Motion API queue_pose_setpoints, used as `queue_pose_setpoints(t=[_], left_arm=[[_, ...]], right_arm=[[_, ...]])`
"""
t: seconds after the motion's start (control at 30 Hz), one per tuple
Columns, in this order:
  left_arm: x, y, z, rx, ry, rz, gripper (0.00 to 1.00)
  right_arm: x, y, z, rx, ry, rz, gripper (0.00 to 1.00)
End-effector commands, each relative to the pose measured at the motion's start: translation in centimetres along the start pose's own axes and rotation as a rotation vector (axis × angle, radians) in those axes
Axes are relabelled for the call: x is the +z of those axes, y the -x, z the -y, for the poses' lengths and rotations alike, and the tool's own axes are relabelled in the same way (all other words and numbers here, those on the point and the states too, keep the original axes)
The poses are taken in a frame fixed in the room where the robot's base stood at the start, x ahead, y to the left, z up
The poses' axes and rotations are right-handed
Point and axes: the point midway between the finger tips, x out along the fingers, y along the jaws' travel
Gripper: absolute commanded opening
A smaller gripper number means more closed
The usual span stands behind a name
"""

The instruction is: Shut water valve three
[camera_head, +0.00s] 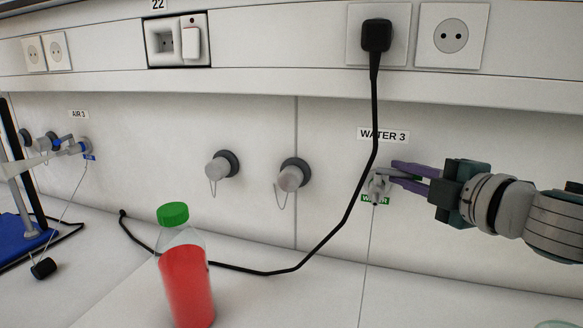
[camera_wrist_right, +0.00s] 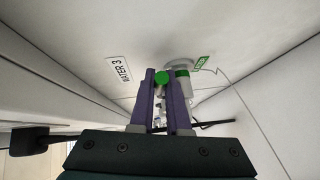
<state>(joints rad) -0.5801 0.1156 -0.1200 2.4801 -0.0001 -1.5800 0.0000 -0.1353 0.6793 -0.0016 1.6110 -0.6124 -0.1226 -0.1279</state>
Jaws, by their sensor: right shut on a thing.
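The water three valve (camera_head: 376,187) sticks out of the wall panel below the WATER 3 label (camera_head: 382,135), with a small green tag beneath it. My right gripper (camera_head: 396,174) reaches in from the right, its purple fingers at the valve. In the right wrist view, the fingers (camera_wrist_right: 162,88) are closed around the valve's green handle (camera_wrist_right: 161,77), and the valve body (camera_wrist_right: 184,82) is just beside them. The fingers partly hide the handle, so its exact angle is unclear. My left gripper is not in view.
A black cable (camera_head: 374,110) hangs from the wall socket just left of the valve and runs along the bench. A red juice bottle with a green cap (camera_head: 187,280) stands at front left. Two capped grey outlets (camera_head: 220,167) and the AIR 3 valve (camera_head: 76,147) are farther left.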

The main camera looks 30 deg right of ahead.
Motion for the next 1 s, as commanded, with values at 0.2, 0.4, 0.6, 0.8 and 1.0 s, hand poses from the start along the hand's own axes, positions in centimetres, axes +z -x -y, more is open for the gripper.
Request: queue_pose_setpoints(t=[0.2,0.4,0.6,0.8,1.0], left_arm=[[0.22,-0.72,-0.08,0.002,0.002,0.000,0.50],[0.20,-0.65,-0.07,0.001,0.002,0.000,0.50],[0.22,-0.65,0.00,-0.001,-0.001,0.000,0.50],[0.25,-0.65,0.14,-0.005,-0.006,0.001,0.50],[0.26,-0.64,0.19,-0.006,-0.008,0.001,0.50]], right_arm=[[0.37,-0.32,0.06,-0.015,0.016,-0.097,0.00],[0.34,-0.30,-0.01,-0.016,0.014,-0.103,0.00],[0.34,-0.29,-0.01,-0.016,0.014,-0.103,0.27],[0.31,-0.29,-0.04,-0.015,0.014,-0.103,0.44],[0.30,-0.26,-0.05,-0.015,0.014,-0.104,0.44]])
